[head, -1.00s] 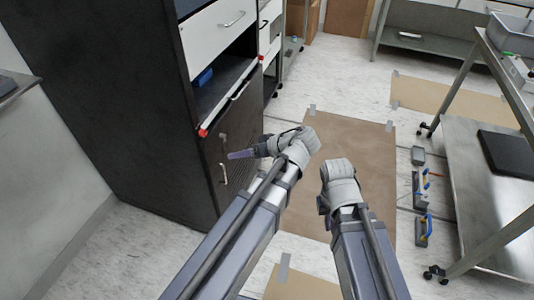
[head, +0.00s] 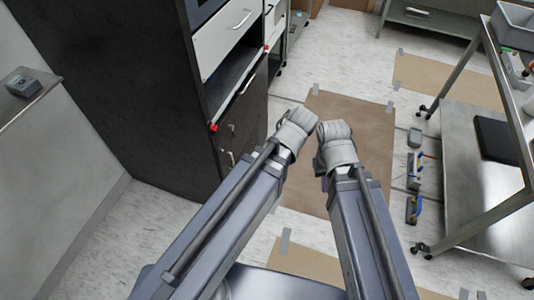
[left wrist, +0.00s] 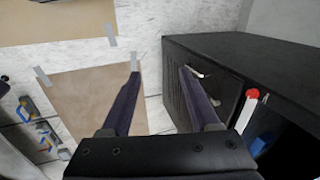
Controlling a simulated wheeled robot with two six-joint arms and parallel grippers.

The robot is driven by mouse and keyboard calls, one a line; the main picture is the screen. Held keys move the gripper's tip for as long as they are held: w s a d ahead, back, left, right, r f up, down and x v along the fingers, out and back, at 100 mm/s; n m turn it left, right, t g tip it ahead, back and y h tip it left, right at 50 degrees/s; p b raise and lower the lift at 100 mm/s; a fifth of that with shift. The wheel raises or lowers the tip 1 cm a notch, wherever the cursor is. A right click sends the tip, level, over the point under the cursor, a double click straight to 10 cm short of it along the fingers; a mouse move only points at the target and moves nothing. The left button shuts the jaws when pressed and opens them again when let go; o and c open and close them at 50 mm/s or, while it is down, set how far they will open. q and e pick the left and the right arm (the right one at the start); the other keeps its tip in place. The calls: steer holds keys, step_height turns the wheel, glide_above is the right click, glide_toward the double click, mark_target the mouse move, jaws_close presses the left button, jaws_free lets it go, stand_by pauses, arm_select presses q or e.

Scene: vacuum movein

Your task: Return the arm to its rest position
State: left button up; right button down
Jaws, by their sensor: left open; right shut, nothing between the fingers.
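My left arm comes in from the left in the head view, and its grey wrist is raised over the brown floor mat (head: 350,112). Its fingers are hidden there. In the left wrist view my left gripper (left wrist: 160,76) is open, with two dark fingers apart and nothing between them. My right gripper (head: 323,169) is close beside the left wrist, mostly hidden behind its own grey wrist. It is shut and holds nothing that I can see.
A tall dark cabinet (head: 120,80) with a white drawer (head: 226,35) and an open shelf bay stands at left. A metal shelf cart (head: 470,190) stands at right. Several small tools lie on the floor beside the mat. A metal ledge (head: 25,100) juts in at far left.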

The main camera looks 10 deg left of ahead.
arm_select(q)
steer(key=shift+s+r+m, duration=0.15)
steer(key=shift+r+m, duration=0.1)
steer(key=shift+m, duration=0.05)
arm_select(e)
steer(key=shift+w+a+r, duration=0.2)
steer(key=shift+a+r, duration=0.1)
steer(key=shift+a, duration=0.1)
